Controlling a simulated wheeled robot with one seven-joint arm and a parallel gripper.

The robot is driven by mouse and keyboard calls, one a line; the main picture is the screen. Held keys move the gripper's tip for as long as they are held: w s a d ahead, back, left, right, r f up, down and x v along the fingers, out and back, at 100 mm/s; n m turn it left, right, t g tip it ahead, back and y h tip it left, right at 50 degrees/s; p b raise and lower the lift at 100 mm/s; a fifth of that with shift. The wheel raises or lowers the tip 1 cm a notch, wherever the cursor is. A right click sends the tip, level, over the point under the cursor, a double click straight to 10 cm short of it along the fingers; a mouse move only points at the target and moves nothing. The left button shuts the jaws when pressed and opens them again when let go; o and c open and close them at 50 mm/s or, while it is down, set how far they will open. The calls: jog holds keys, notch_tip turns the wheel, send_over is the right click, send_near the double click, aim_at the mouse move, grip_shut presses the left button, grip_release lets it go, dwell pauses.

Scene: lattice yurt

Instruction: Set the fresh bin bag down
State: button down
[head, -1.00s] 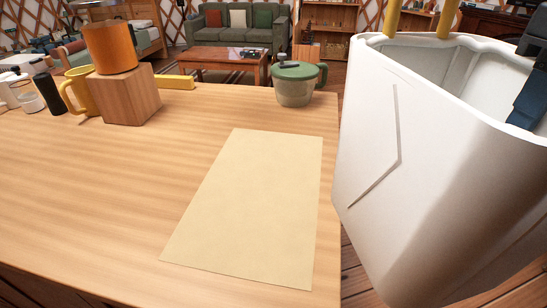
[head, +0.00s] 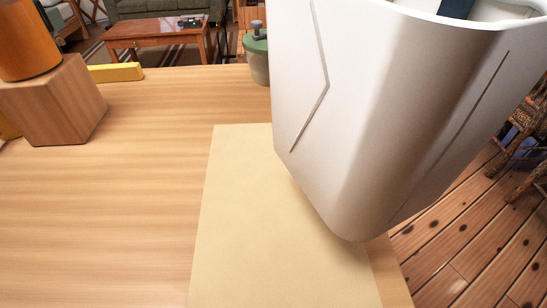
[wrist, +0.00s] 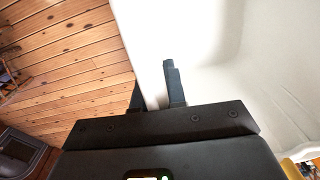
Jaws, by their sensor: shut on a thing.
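The white bin bag (head: 375,110) looks like a stiff, open-topped bin with a rounded rim and thin dark lines on its sides. It hangs tilted over the right part of a cream mat (head: 250,225) on the wooden table. I cannot tell whether its lower corner touches the mat. My gripper (wrist: 155,88) is shut on the bag's wall in the wrist view, one dark finger inside and the other outside. In the head view only a dark piece of it shows at the top, inside the rim. The bag hides the mat's far right part.
A green lidded mug (head: 257,58) stands at the table's far edge, partly hidden behind the bag. A wooden block (head: 55,105) with an orange pot (head: 28,42) on it stands at the left, near a yellow bar (head: 115,72). The table's left middle is clear.

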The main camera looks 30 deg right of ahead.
jog(key=shift+f, duration=0.15)
jog(key=shift+w+a+f, duration=0.1)
jog(key=shift+a, duration=0.2)
jog(key=shift+w+a+f+p, duration=0.2)
jog(key=shift+w+a+f, duration=0.8)
jog(key=shift+a+f, duration=0.65)
jog(key=shift+w+a+f+p, duration=0.2)
jog(key=shift+w+a+f, duration=1)
jog(key=shift+f, duration=0.7)
jog(key=shift+w+a+f+p, duration=0.2)
jog(key=shift+w+a+f, duration=0.65)
jog(key=shift+a+f, duration=0.85)
jog(key=shift+f, duration=0.2)
jog(key=c, duration=1.2)
grip_release()
jog(key=shift+r, duration=0.1)
